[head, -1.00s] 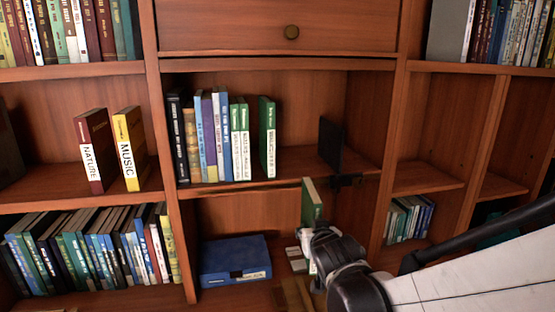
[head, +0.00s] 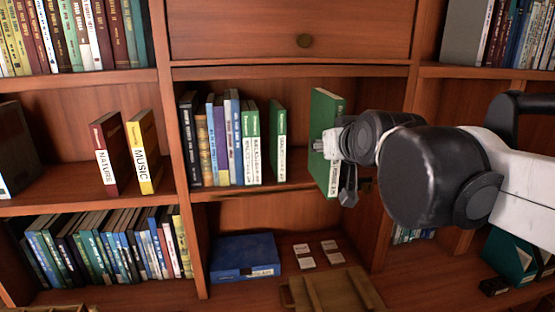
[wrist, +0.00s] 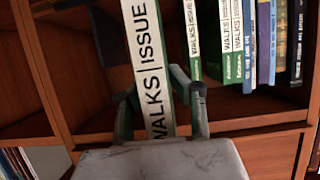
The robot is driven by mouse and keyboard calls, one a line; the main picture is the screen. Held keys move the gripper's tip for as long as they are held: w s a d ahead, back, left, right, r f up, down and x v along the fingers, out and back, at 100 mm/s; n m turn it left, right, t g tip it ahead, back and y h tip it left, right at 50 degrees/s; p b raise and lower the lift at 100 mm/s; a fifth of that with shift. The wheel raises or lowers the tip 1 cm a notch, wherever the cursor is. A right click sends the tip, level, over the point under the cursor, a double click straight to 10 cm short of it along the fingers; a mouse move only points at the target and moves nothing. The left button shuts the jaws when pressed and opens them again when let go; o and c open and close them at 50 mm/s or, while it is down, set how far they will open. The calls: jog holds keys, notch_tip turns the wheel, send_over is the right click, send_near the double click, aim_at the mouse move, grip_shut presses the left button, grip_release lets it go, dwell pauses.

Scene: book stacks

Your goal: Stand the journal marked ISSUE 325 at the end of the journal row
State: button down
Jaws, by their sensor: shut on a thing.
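My gripper (head: 333,148) is shut on a green journal (head: 325,108) with a white spine. It holds the journal nearly upright at the front of the middle shelf, right of the row and apart from it. In the wrist view the held journal (wrist: 150,60) reads WALKS and ISSUE between the fingers (wrist: 160,98); its number cannot be read. The journal row has green journals with white spines (head: 253,160) at its right part. Its last green journal (head: 278,150) stands a little apart from the others. Whether the held journal touches the shelf board is unclear.
The middle shelf (head: 300,182) has a gap between the row's last journal and the held one. A drawer front (head: 290,30) is above. A blue box (head: 245,257), white cards (head: 318,253) and a wooden tray (head: 330,292) lie below. NATURE (head: 110,155) and MUSIC (head: 145,152) volumes stand left.

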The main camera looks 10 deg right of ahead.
jog(key=w+r+p, duration=0.1)
jog(key=w+p, duration=0.1)
jog(key=w, duration=1.7)
notch_tip(320, 180, down, 7)
jog(key=p, duration=0.2)
jog(key=shift+w+a, duration=0.2)
jog(key=shift+w, duration=0.15)
jog(key=shift+f, duration=0.15)
jog(key=c, duration=1.6)
grip_release()
